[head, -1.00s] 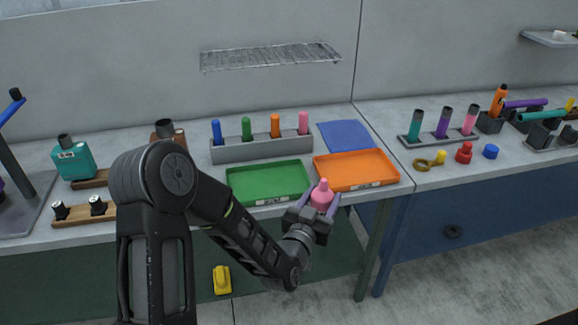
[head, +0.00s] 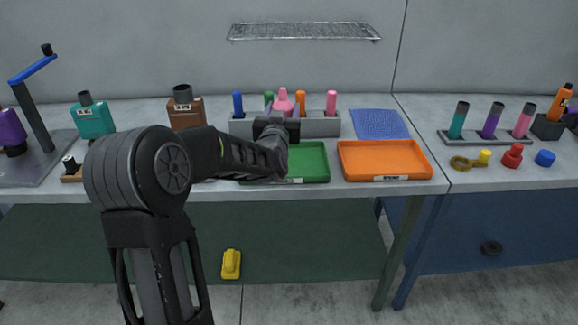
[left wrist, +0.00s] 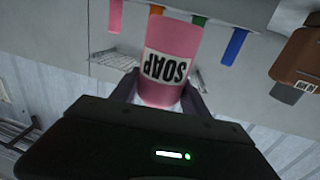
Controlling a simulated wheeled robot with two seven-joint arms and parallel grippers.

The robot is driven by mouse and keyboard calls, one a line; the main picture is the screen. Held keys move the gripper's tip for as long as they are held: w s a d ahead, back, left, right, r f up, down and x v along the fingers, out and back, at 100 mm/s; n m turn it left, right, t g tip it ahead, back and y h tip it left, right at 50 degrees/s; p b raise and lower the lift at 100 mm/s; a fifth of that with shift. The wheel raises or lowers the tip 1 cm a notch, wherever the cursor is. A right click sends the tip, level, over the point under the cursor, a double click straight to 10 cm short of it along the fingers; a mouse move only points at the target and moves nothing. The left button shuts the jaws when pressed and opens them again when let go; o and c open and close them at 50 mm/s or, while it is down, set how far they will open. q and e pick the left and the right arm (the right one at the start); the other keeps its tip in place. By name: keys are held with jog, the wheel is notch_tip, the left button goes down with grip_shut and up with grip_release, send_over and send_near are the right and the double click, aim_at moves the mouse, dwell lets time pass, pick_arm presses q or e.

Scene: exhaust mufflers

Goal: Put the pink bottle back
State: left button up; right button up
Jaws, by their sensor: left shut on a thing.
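The pink bottle (head: 283,99) has a narrow top. In the left wrist view it (left wrist: 172,50) shows a white label reading SOAP, upside down in the picture. My left gripper (head: 282,112) is shut on the bottle and holds it upright, in front of the grey rack in the head view. The arm and gripper hide part of the green tray and the bottle's lower part there. My right gripper is not in view.
The grey rack (head: 322,126) holds blue, green, orange and pink pieces. The green tray (head: 313,163) and orange tray (head: 385,160) look empty. A blue mat (head: 380,124) lies behind the orange tray. Teal (head: 92,119) and brown (head: 186,112) bottles stand left. A wire shelf (head: 303,32) hangs above.

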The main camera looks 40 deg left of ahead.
pick_arm(q)
jog(key=shift+s+a+r, duration=0.1)
jog(key=shift+s, duration=0.05)
notch_tip(320, 180, down, 6)
jog(key=shift+f, duration=0.2)
dwell(0.4)
notch_tip(320, 180, down, 4)
jog(key=shift+r+p, duration=0.1)
jog(key=shift+p, duration=0.2)
